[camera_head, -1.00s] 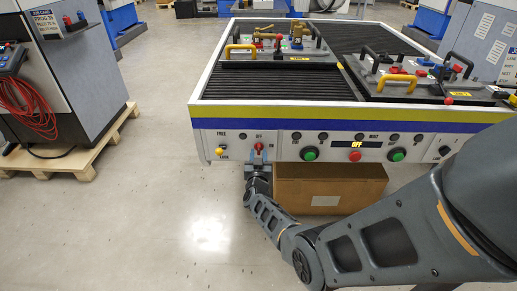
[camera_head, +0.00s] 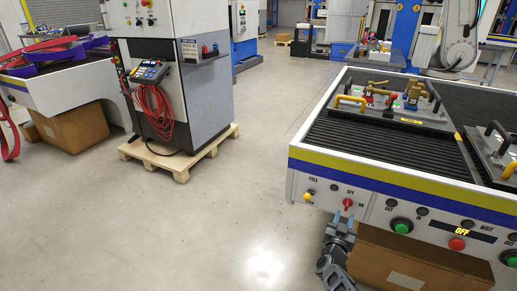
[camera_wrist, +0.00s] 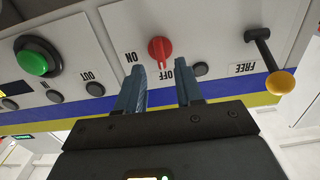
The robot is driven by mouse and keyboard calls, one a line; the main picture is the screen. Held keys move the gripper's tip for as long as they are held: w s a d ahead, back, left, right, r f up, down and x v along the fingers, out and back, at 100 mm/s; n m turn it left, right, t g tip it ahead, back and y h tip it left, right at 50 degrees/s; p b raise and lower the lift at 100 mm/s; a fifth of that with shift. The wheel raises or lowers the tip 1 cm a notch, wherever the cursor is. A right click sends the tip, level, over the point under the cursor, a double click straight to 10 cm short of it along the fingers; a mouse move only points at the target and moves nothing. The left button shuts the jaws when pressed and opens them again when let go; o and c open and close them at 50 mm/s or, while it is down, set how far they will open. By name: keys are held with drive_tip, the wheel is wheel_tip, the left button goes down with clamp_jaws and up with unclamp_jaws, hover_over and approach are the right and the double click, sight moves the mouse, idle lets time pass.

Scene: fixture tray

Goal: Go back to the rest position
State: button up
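My gripper (camera_head: 344,217) is in front of the table's control panel (camera_head: 379,213), low at its left end. In the wrist view my gripper (camera_wrist: 161,82) shows two blue-grey fingers apart with nothing between them. The red switch (camera_wrist: 161,50) lies just beyond the fingertips, between the ON and OFF labels. The red switch also shows in the head view (camera_head: 348,203), just above the fingers. Whether the fingers touch it I cannot tell.
A yellow-knobbed lever (camera_wrist: 280,83) marked FREE and a green button (camera_wrist: 36,58) flank the switch. A cardboard box (camera_head: 405,264) is under the table. A grey cabinet (camera_head: 205,95) stands on a pallet at left. The floor (camera_head: 240,200) between is clear.

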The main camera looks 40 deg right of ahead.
drive_tip(key=s+a+r+n+t+y, duration=0.25)
drive_tip(key=s+a, duration=0.35)
drive_tip(key=a, duration=0.3)
drive_tip(key=s+a+r+n+t+y, duration=0.2)
drive_tip(key=s+a+n+t+y, duration=0.25)
drive_tip(key=a, duration=0.45)
drive_tip(key=s+a+r+n+t+y, duration=0.25)
drive_tip(key=s+a, duration=0.35)
drive_tip(key=a, duration=0.3)
drive_tip(key=s+a+r+n+y, duration=0.1)
drive_tip(key=s+a+r+y, duration=0.1)
drive_tip(key=a+r, duration=0.3)
drive_tip(key=s+a+r+n+g+y, duration=0.1)
drive_tip(key=s+a+r+y, duration=0.1)
drive_tip(key=s+a+r, duration=0.3)
drive_tip(key=s+a+r+n+y, duration=0.2)
drive_tip(key=s+a+r+y, duration=0.1)
drive_tip(key=r, duration=0.6)
drive_tip(key=shift+s+a+r, duration=0.35)
drive_tip(key=shift+s+a, duration=0.4)
drive_tip(key=shift+a, duration=0.4)
drive_tip(key=shift+g, duration=0.25)
